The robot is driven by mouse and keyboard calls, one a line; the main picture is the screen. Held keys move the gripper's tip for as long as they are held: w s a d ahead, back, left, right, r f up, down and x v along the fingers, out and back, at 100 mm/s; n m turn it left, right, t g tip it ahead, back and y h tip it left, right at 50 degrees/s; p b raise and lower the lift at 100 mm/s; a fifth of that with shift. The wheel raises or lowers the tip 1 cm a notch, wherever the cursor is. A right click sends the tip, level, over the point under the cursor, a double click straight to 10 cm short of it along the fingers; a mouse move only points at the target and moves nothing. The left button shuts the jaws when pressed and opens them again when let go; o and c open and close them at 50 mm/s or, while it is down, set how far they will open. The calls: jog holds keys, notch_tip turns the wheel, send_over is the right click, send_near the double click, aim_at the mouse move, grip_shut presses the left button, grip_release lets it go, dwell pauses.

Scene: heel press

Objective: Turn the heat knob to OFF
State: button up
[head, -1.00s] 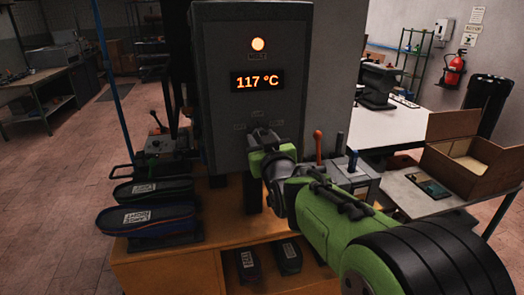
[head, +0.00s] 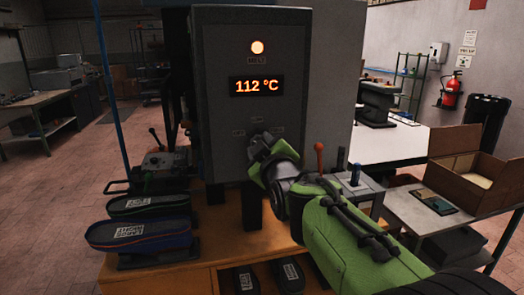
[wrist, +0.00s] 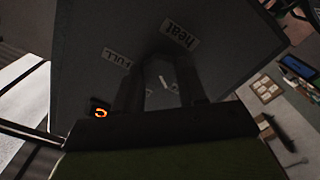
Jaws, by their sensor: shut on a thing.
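The heat knob (wrist: 163,93) sits on the grey front panel (head: 215,95) of the press, low down and in the middle. My gripper (head: 262,143) reaches it from the lower right and is shut on it, hiding it in the head view. In the wrist view my two dark fingers (wrist: 162,92) stand on either side of the knob, where pale marks show. The labels FULL (wrist: 117,58) and "heat" (wrist: 180,37) appear tilted there. The knob's exact setting cannot be told.
Two shoe-shaped pieces (head: 138,236) lie at the left of the orange bench (head: 170,278). A red-knobbed lever (head: 319,148) and a blue-topped control (head: 355,168) stand right of my gripper. An open cardboard box (head: 465,185) sits on the right table.

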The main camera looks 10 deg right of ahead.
dwell(0.4)
jog(key=o, duration=1.1)
jog(key=shift+c, duration=0.2)
jog(key=s, duration=1.5)
jog(key=shift+s, duration=0.35)
